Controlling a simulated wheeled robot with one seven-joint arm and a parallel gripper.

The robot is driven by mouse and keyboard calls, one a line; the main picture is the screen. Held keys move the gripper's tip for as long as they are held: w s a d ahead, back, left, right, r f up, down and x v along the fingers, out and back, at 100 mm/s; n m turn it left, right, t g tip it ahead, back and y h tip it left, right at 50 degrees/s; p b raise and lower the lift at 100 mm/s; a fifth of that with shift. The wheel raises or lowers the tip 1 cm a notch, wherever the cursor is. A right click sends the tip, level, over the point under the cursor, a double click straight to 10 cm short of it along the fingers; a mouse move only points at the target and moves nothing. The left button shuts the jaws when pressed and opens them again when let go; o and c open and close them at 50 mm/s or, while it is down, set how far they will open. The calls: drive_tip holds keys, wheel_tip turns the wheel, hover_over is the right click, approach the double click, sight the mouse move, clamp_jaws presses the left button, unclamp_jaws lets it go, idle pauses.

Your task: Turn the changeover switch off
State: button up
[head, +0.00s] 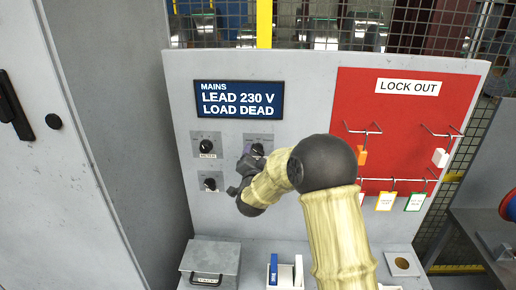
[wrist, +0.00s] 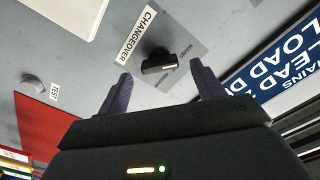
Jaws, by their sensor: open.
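The changeover switch (wrist: 158,62) is a dark knob with a pale mark on a grey plate, beside its CHANGEOVER label (wrist: 138,32) in the wrist view. In the head view the switch (head: 257,149) shows just above my gripper, partly covered. My gripper (wrist: 162,82) is open, its two fingers apart, with the knob ahead of the gap between them. Nothing is between the fingers, and they look clear of the knob. In the head view my gripper (head: 246,164) is close to the panel, partly hidden by my arm.
A MAINS display (head: 239,99) reads LEAD 230 V, LOAD DEAD. Two other knobs (head: 206,146) (head: 210,184) sit to the left. A TEST knob (wrist: 33,84) shows in the wrist view. The red lockout board (head: 400,110) with hooks and tags is at right.

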sight(258, 150)
drive_tip(key=shift+w+d+p, duration=0.1)
drive_tip(key=shift+w+p, duration=0.2)
drive_tip(key=shift+w, duration=0.8)
drive_tip(key=shift+c, duration=0.2)
drive_tip(key=c, duration=0.9)
drive_tip(key=shift+c, duration=0.2)
